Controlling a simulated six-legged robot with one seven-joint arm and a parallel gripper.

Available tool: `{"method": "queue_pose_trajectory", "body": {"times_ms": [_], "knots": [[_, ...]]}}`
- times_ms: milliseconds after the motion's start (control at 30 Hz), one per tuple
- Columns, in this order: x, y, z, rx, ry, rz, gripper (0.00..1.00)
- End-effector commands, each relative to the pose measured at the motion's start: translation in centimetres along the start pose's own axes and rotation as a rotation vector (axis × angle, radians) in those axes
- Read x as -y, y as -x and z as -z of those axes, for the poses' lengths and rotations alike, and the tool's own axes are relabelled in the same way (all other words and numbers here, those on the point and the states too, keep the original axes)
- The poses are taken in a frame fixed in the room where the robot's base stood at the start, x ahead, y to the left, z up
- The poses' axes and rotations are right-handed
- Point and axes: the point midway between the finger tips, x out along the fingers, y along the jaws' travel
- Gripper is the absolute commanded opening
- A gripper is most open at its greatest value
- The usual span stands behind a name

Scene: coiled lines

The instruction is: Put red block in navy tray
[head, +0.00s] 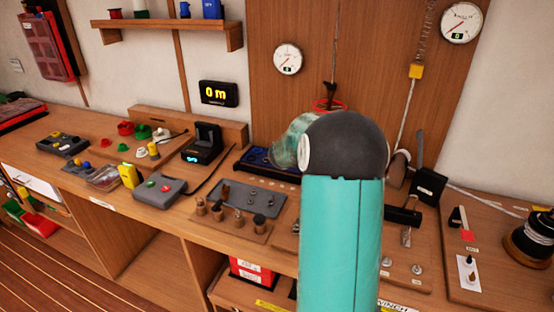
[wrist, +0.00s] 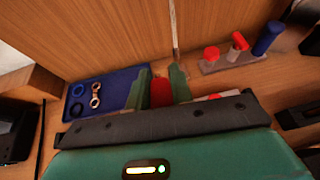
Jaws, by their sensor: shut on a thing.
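The red block (wrist: 161,92) is between the two green fingers of my gripper (wrist: 162,78) in the wrist view, and the gripper is shut on it. The navy tray (wrist: 112,78) lies to the left of the fingers, with dark and metallic rings in it. The left finger overlaps the tray's right end in the picture; I cannot tell the block's height above it. In the head view the navy tray (head: 246,168) shows on the bench at the back, partly hidden by my teal arm. The gripper and block are hidden there.
A rack with red and blue pegs (wrist: 235,58) stands right of the fingers. A wooden back panel (head: 275,95) rises behind the tray. A grey plate (head: 240,196) and several small knobs lie in front. A black device (head: 203,143) stands to the tray's left.

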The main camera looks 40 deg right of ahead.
Motion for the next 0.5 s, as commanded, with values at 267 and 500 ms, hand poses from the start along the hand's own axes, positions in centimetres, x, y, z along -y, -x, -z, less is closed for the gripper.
{"method": "queue_pose_trajectory", "body": {"times_ms": [267, 500], "knots": [[-1.6, 0.3, 0.8, 0.002, 0.044, 0.0, 0.0], [-3.6, -4.5, 0.9, 0.002, 0.041, -0.001, 0.0]]}}
